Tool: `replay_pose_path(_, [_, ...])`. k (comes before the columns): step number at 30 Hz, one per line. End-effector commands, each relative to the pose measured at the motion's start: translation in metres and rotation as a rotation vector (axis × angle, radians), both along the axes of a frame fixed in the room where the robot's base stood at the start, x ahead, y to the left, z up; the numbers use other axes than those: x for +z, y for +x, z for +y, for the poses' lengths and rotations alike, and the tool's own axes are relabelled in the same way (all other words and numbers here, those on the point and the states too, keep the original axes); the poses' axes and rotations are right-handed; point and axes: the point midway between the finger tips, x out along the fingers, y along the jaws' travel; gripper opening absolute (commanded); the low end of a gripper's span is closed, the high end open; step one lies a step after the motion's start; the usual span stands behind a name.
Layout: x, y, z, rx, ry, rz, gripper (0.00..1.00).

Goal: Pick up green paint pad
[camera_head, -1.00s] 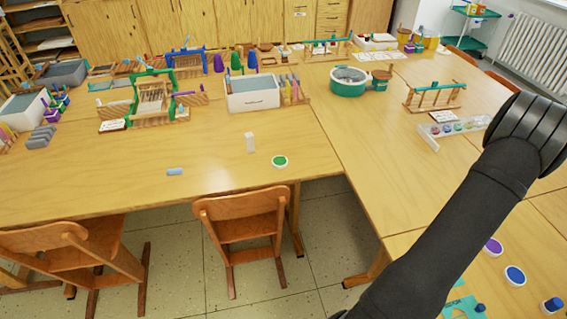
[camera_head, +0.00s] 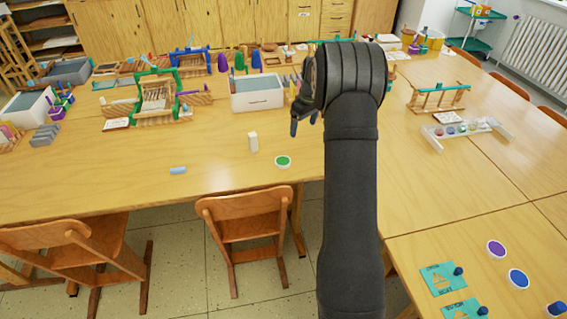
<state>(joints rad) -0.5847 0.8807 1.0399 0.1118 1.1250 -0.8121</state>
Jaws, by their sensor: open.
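The green paint pad (camera_head: 283,161) is a small white round dish with a green top. It lies flat near the front edge of the left table, in full view. My gripper (camera_head: 303,122) shows at the left side of my dark arm, its dark fingers pointing down. It is open and appears apart from the pad, above and to its right in the picture. Part of the gripper is hidden by my arm.
A white bin (camera_head: 257,93) stands behind. Purple (camera_head: 496,249) and blue (camera_head: 518,279) pads lie on the right table. A chair (camera_head: 245,215) stands in front.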

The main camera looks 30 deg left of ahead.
Motion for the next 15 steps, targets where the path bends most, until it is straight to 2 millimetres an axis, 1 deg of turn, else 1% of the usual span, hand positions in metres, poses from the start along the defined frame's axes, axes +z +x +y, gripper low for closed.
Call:
replay_pose_path(1, [0.002, -0.011, 0.015, 0.038, 0.004, -0.002, 0.80])
replay_pose_path(3, [0.003, -0.021, 0.028, 0.070, 0.007, -0.004, 0.80])
replay_pose_path(5, [0.002, -0.025, 0.034, 0.086, 0.007, -0.005, 0.80])
replay_pose_path(7, [-0.003, -0.027, 0.037, 0.094, 0.008, -0.004, 0.80])
replay_pose_path(11, [-0.025, -0.027, 0.040, 0.094, 0.006, -0.002, 0.80])
replay_pose_path(15, [-0.056, -0.027, 0.044, 0.093, 0.006, -0.002, 0.80])
